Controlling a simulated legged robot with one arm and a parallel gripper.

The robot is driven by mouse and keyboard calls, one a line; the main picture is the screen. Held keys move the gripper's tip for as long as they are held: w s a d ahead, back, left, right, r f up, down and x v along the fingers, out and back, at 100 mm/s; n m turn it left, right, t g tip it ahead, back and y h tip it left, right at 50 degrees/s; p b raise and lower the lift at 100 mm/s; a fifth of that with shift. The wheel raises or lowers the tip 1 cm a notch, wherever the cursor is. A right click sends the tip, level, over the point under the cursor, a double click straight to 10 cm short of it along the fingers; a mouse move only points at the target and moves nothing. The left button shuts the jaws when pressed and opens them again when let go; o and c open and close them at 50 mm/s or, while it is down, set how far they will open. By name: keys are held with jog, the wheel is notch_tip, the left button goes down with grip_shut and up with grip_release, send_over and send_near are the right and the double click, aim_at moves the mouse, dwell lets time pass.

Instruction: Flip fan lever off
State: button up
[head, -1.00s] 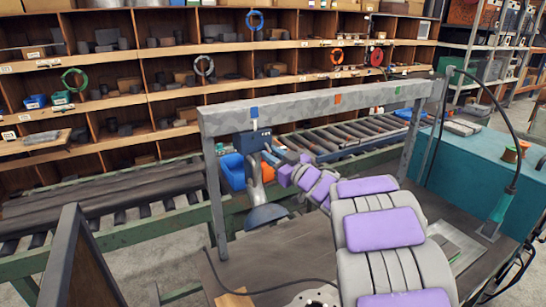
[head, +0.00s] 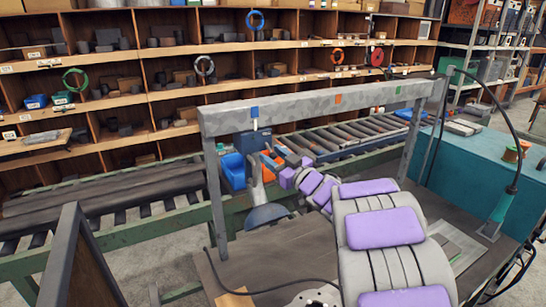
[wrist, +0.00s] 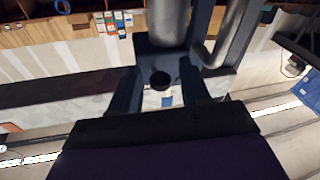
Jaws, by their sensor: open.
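A blue switch box (head: 252,142) hangs under the grey overhead beam, below a blue square mark. A grey pipe runs down from it to a blue-grey hood (head: 266,216). My gripper (head: 272,150) is just right of the box, small and partly merged with it in the head view. In the wrist view my gripper (wrist: 162,98) is open, with dark fingers on either side and nothing clearly held. A dark block with a round hole (wrist: 160,78) shows between the fingers, with the grey pipe (wrist: 167,20) beyond. The lever itself cannot be clearly made out.
The grey beam (head: 320,107) and its posts frame the workspace. A roller conveyor (head: 340,139) and blue bins (head: 233,172) lie behind. A dark bench (head: 270,250) lies below; a teal cabinet (head: 480,165) is on the right.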

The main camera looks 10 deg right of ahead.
jog(key=p+v, duration=0.3)
jog(key=v, duration=1.4)
jog(key=shift+w, duration=0.15)
jog(key=s+d+f+m+g+h, duration=0.2)
jog(key=d+m+h, duration=0.25)
jog(key=h, duration=0.25)
jog(key=s+d+f+m+g+h, duration=0.1)
jog(key=s+d+m+g+h, duration=0.2)
jog(key=d+h, duration=0.3)
jog(key=s+a+f+g+y, duration=0.1)
jog(key=s+a+g, duration=0.3)
jog(key=s, duration=0.7)
jog(key=s+a+f+g+y, duration=0.1)
jog(key=s+a+f+g, duration=0.3)
jog(key=s+a, duration=0.4)
jog(key=s+a+f+g+y, duration=0.1)
jog(key=s+a+f+g, duration=0.2)
jog(key=s, duration=1.2)
jog(key=a+m+g, duration=0.1)
jog(key=a+g, duration=0.1)
jog(key=a, duration=0.1)
jog(key=shift+g, duration=0.3)
jog(key=shift+a, duration=0.1)
